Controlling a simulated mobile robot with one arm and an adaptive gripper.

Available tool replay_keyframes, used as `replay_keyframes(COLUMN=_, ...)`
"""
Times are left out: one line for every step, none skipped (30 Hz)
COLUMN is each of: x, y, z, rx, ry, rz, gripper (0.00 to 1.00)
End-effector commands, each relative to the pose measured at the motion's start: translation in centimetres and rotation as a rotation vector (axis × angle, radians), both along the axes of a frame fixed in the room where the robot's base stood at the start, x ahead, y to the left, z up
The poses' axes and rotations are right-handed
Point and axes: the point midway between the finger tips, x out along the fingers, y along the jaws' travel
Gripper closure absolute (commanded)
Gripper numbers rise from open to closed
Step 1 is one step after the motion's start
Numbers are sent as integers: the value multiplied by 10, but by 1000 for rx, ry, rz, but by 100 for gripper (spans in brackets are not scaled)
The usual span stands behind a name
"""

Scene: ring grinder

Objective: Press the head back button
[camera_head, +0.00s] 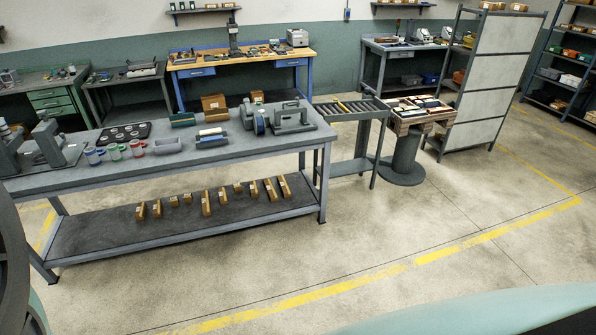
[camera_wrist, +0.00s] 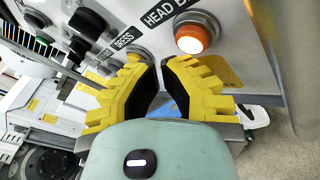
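In the wrist view, a round orange-lit button (camera_wrist: 193,38) with a metal ring sits on a light panel, beside a black label of which "HEAD B" is readable. The rest of that label is cut off by the frame. My gripper (camera_wrist: 152,62) has yellow fingers with dark pads, slightly apart, with the panel showing between them. The right fingertip lies just below and left of the orange button in the picture; I cannot tell how far it is from the panel. The head view shows neither the button nor the gripper.
A "DRESS" label (camera_wrist: 124,40) and its round button (camera_wrist: 136,56) lie beside the left fingertip. A black knob (camera_wrist: 84,28) is farther left. In the head view, a long grey workbench (camera_head: 230,150) holds mugs and fixtures; open floor (camera_head: 400,220) lies right of it.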

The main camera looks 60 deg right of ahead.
Motion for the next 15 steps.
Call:
replay_keyframes(x=0, y=-1, z=0, rx=0, ry=0, rz=-4, gripper=100)
replay_keyframes(x=0, y=-1, z=0, rx=-1, ry=0, rz=-3, gripper=100)
replay_keyframes(x=0, y=-1, z=0, rx=0, ry=0, rz=-2, gripper=100)
replay_keyframes(x=0, y=-1, z=0, rx=0, ry=0, rz=-2, gripper=100)
replay_keyframes(x=0, y=-1, z=0, rx=0, ry=0, rz=-2, gripper=100)
replay_keyframes(x=0, y=-1, z=0, rx=0, ry=0, rz=-2, gripper=100)
replay_keyframes(x=0, y=-1, z=0, rx=0, ry=0, rz=-2, gripper=100)
replay_keyframes(x=0, y=-1, z=0, rx=0, ry=0, rz=-2, gripper=100)
replay_keyframes(x=-1, y=-1, z=0, rx=0, ry=0, rz=-2, gripper=100)
replay_keyframes(x=-1, y=-2, z=0, rx=0, ry=1, rz=-3, gripper=100)
replay_keyframes(x=-2, y=-2, z=0, rx=0, ry=1, rz=-4, gripper=100)
replay_keyframes(x=-4, y=-3, z=0, rx=0, ry=1, rz=-4, gripper=100)
replay_keyframes(x=-6, y=-3, z=0, rx=1, ry=1, rz=-4, gripper=100)
replay_keyframes(x=-8, y=-4, z=0, rx=1, ry=1, rz=-4, gripper=100)
replay_keyframes(x=-12, y=-5, z=0, rx=0, ry=1, rz=-4, gripper=100)
